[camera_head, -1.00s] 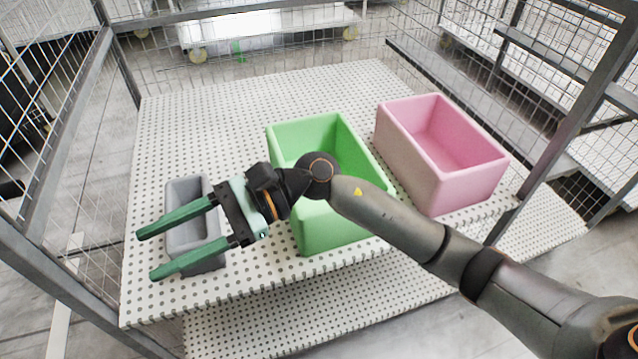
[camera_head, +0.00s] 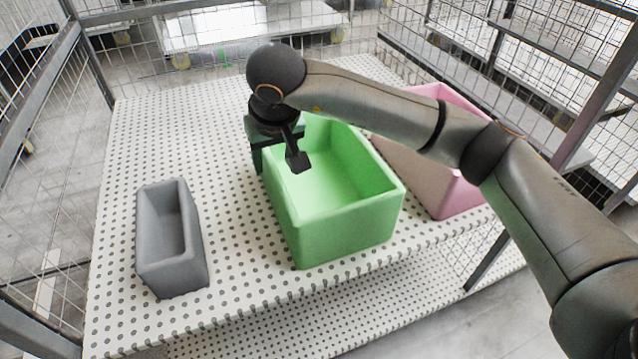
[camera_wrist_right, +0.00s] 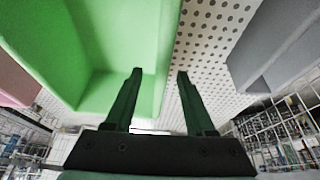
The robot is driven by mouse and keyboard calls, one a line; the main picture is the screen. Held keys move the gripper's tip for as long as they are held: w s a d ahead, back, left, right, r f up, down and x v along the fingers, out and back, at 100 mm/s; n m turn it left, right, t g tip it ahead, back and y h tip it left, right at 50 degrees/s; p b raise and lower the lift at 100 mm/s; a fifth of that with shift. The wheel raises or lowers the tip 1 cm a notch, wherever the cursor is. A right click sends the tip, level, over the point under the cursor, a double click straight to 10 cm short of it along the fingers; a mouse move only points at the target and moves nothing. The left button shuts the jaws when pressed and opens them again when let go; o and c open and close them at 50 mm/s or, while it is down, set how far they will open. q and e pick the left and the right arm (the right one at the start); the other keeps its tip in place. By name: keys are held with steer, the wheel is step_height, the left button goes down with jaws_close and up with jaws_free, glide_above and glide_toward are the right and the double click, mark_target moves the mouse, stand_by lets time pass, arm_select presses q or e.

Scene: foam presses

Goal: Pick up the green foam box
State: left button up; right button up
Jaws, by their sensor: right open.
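The green foam box (camera_head: 345,235) is an open-topped bin in the middle of the perforated white table. It also shows in the wrist view (camera_wrist_right: 95,45). My right gripper (camera_head: 278,165) is open and points down at the box's far left side. In the wrist view, one finger of the right gripper (camera_wrist_right: 160,72) lies over the box's inside and the other over the table, with the box's side wall between them. I cannot tell whether either finger touches the wall. My left gripper is not in view.
A small grey foam box (camera_head: 172,245) stands apart at the left of the table (camera_head: 235,310). A pink foam box (camera_head: 455,195) stands close on the right, partly hidden by my right arm. Wire mesh panels and metal posts enclose the sides.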

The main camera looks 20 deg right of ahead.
steer(key=shift+x, duration=1.2)
steer(key=x, duration=0.3)
steer(key=shift+a+f+b, duration=0.2)
steer(key=shift+f+b, duration=0.15)
steer(key=shift+f, duration=0.1)
steer(key=shift+w+f, duration=0.25)
steer(key=shift+f, duration=0.15)
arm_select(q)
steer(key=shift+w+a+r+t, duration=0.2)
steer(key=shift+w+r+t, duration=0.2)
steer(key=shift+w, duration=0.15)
arm_select(e)
jaws_close()
